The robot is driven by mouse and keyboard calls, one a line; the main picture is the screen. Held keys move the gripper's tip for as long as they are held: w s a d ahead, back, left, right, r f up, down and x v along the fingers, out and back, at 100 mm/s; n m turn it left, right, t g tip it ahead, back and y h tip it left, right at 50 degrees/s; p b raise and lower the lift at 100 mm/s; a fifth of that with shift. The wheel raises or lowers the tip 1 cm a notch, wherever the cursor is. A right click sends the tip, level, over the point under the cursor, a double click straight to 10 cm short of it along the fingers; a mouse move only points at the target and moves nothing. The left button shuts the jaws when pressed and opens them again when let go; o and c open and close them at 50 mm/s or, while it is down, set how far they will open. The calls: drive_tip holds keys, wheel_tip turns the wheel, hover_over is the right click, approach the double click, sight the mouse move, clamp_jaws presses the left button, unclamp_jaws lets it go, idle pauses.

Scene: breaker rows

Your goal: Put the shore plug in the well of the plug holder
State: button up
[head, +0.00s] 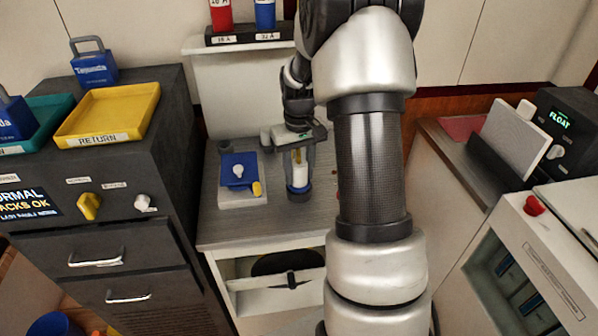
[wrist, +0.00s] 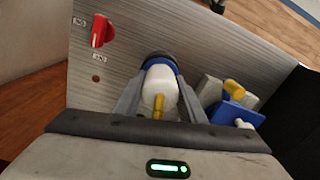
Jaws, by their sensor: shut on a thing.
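My gripper (head: 298,172) is shut on the shore plug (head: 300,170), a white body with a blue ring and a yellow strip, held roughly upright over the grey bench. The wrist view shows the plug (wrist: 158,88) between both fingers. A dark round piece (head: 299,196) is at its lower end; I cannot tell whether this is part of the plug or a cup around it. A white block with a blue cover (head: 238,170) and yellow knob stands to the left, also in the wrist view (wrist: 236,112). I cannot tell for sure which thing is the plug holder.
A small dark round thing (head: 224,148) stands at the bench's back left. A red switch (wrist: 101,30) is on the bench, mostly behind my arm in the head view. A dark cabinet with a yellow RETURN tray (head: 75,130) is at left. The bench front (head: 265,228) is clear.

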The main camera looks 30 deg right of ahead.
drive_tip(key=shift+f, duration=0.1)
drive_tip(key=o, duration=1.4)
